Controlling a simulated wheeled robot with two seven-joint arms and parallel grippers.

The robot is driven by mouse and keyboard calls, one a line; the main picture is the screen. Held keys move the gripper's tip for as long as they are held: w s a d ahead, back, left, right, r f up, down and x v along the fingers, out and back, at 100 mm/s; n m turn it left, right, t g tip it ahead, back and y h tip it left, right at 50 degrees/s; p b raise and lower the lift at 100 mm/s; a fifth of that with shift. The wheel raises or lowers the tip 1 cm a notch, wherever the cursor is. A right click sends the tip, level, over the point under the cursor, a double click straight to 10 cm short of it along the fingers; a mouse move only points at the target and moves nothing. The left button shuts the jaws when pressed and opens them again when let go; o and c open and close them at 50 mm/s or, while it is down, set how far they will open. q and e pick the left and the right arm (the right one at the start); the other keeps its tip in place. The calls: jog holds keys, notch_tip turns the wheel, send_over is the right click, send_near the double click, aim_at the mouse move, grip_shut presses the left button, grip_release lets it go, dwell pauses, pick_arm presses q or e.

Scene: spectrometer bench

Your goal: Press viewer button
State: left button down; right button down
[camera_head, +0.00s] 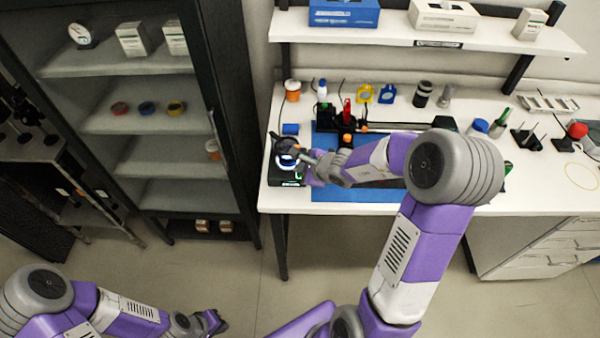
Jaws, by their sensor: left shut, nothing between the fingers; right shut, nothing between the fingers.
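The viewer (287,180) appears to be the small dark device at the left front corner of the white bench, with a lit round part and a small green light. Its button is too small to make out. My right gripper (279,150) is shut and empty, over the back of this device and partly covering it. I cannot tell whether the fingertips touch it. My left gripper (220,322) is shut and empty, low over the floor at the bottom left, far from the bench.
A blue mat (370,194) lies on the bench under my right arm, with a dark optical rail (400,122) behind. A dark shelf cabinet (236,90) stands left of the bench.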

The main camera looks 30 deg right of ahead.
jog(key=shift+f+b, duration=0.3)
jog(key=shift+r, duration=0.1)
dwell(0.3)
jog(key=shift+r+p, duration=0.6)
jog(key=shift+r, duration=0.1)
notch_tip(320, 180, up, 6)
jog(key=p, duration=0.5)
jog(key=shift+f, duration=0.1)
